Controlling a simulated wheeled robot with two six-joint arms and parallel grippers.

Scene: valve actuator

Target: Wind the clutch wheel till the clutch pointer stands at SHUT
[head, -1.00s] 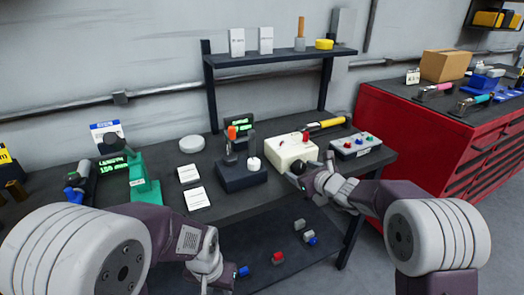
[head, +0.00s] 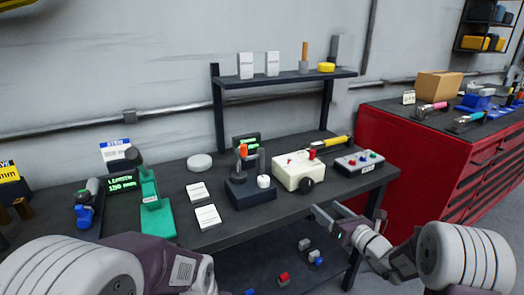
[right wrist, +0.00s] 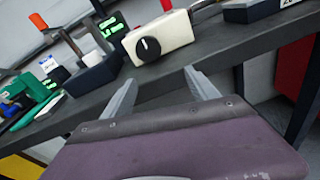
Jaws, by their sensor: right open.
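The cream actuator box (head: 290,177) stands near the front edge of the bench. A black clutch wheel (head: 306,185) sits on its front face, and a red pointer piece (head: 312,153) shows on top. The lettering by the pointer is too small to read. In the right wrist view the wheel (right wrist: 149,47) has a pale mark on its left side, and the box (right wrist: 175,32) lies beyond the fingertips. My right gripper (head: 328,208) is open and empty, below and in front of the wheel, apart from it. My left gripper is out of view; only its arm shows.
A dark block with levers (head: 249,192) stands left of the box, and a button panel (head: 360,162) right of it. A yellow-handled tool (head: 336,143) lies behind. The bench edge (right wrist: 105,107) lies near my right fingers. Small blocks rest on the lower shelf (head: 270,262).

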